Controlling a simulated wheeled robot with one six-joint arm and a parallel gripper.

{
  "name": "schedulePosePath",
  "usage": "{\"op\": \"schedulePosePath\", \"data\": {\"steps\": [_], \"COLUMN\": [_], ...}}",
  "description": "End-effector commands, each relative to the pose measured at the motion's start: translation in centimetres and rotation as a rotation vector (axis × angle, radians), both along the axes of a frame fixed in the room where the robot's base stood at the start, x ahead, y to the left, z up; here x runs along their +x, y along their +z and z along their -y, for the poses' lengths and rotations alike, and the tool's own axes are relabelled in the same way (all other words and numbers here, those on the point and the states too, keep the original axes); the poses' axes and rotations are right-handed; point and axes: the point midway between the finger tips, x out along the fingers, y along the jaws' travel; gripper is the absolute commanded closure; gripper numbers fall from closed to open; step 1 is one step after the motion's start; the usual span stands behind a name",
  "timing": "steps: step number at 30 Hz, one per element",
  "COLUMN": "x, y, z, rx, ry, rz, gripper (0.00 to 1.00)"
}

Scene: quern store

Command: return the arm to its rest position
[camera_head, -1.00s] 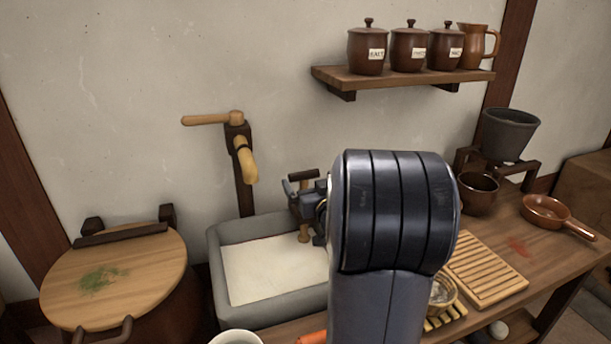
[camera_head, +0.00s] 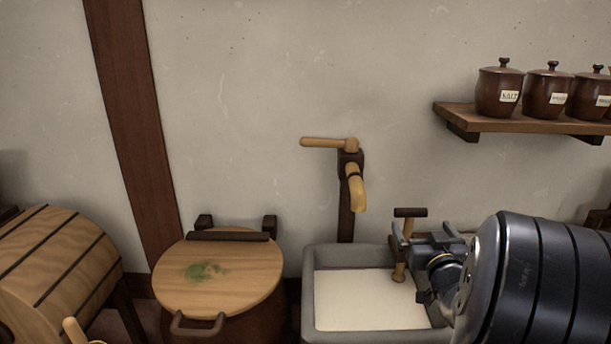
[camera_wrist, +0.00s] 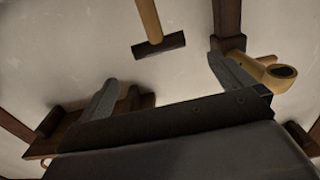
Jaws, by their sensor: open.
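My gripper (camera_head: 418,252) is at the right side of the head view, over the right part of the stone basin (camera_head: 312,300), with my dark arm behind it. A T-shaped wooden piece (camera_head: 410,212) with a dark crossbar and pale stem stands just left of the gripper in that view; whether they touch is hard to tell. In the wrist view two grey fingers (camera_wrist: 168,88) are spread wide apart with nothing held between them. The T-shaped piece (camera_wrist: 160,46) shows beyond them there. The arm hides the counter at lower right.
A wooden tap (camera_head: 357,190) sticks out from the wall above the basin. A round lidded tub (camera_head: 240,275) with a green smear stands left, then a barrel (camera_head: 60,265). A wall shelf (camera_head: 530,122) with lidded jars is at upper right. Clear wall lies between.

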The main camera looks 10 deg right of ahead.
Motion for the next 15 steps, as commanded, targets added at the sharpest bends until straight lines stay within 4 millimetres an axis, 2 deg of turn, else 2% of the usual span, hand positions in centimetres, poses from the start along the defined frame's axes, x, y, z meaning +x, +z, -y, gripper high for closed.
{"op": "schedulePosePath", "data": {"steps": [9, 15], "x": [6.0, 9.1], "y": [-0.2, -0.5], "z": [1.4, 2.2], "rx": [0.002, 0.003], "ry": [0.003, 0.002], "rz": [-0.005, -0.007], "gripper": [0.0, 0.0]}}
